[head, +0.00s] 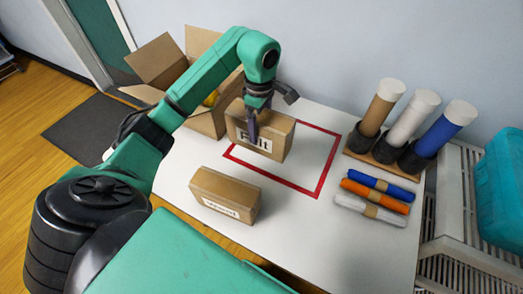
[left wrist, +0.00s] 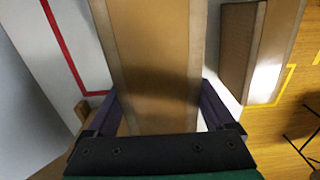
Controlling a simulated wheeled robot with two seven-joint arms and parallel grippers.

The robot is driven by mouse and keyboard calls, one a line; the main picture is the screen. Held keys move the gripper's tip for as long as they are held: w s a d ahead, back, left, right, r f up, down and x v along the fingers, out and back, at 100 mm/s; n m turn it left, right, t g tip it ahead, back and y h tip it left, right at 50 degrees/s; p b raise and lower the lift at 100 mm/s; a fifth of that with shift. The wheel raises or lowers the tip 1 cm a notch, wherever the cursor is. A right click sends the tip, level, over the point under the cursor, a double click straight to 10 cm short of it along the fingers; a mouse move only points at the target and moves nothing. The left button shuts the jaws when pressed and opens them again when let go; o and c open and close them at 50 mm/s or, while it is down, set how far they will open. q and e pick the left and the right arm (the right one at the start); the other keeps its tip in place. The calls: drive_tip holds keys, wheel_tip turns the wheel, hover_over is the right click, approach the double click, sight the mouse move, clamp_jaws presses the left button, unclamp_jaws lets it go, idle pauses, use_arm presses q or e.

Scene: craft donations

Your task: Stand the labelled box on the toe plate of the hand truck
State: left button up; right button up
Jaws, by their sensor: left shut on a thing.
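My left gripper (head: 256,112) is shut on a brown cardboard box (head: 279,147) with a white label, partly covered by a finger. The box is upright, at the left part of a red outlined rectangle (head: 322,178) on the white table; I cannot tell whether it touches the table. In the left wrist view the box (left wrist: 150,60) fills the middle between the two fingers (left wrist: 160,115). A second brown box (head: 225,188) with a small white label lies nearer on the table. No hand truck can be made out. My right gripper is not in view.
An open carton (head: 160,62) stands at the back left. Upright rolls (head: 410,118) in dark holders and several lying rolls (head: 374,192) are at the right. A teal bin (head: 500,190) is beyond the table. The wrist view shows a yellow line (left wrist: 288,85) by the wooden floor.

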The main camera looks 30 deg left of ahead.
sight(260, 147)
use_arm(q)
wheel_tip(260, 147, down, 10)
drive_tip(key=shift+r+p, duration=0.1)
drive_tip(key=shift+p, duration=0.7)
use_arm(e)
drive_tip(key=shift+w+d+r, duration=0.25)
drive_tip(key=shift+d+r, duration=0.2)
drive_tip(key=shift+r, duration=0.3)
use_arm(q)
drive_tip(key=shift+f, duration=0.2)
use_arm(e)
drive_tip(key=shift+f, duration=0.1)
use_arm(q)
drive_tip(key=o, duration=1.5)
